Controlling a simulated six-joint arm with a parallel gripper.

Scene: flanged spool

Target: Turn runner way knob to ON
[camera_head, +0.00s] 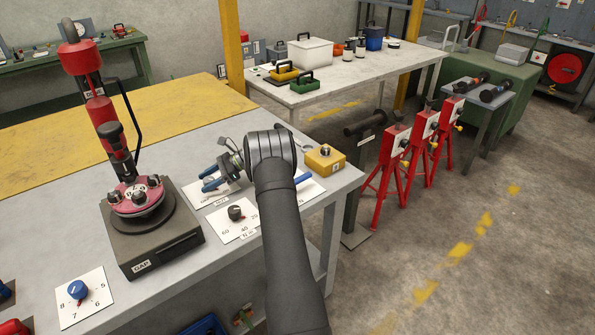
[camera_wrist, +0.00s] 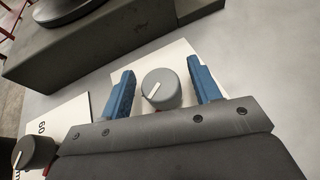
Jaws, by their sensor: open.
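A round grey knob (camera_wrist: 162,89) with a white pointer line sits on a white card (camera_wrist: 182,52) on the grey bench. My gripper (camera_wrist: 160,67) has its two blue fingers apart, one on each side of this knob. In the wrist view a gap shows between the knob and each finger. I cannot read a name or an ON mark on this card. In the head view my gripper (camera_head: 205,180) is low over the bench, and the white card (camera_head: 203,197) shows partly under it. The knob itself is hidden or too small to tell there.
A dark knob (camera_head: 236,212) on a card marked 60, 40, 20 is close by; it also shows in the wrist view (camera_wrist: 34,151). A dark box (camera_head: 150,235) with a red tool is left. A yellow box (camera_head: 325,158) is right. A blue knob (camera_head: 77,289) is front left.

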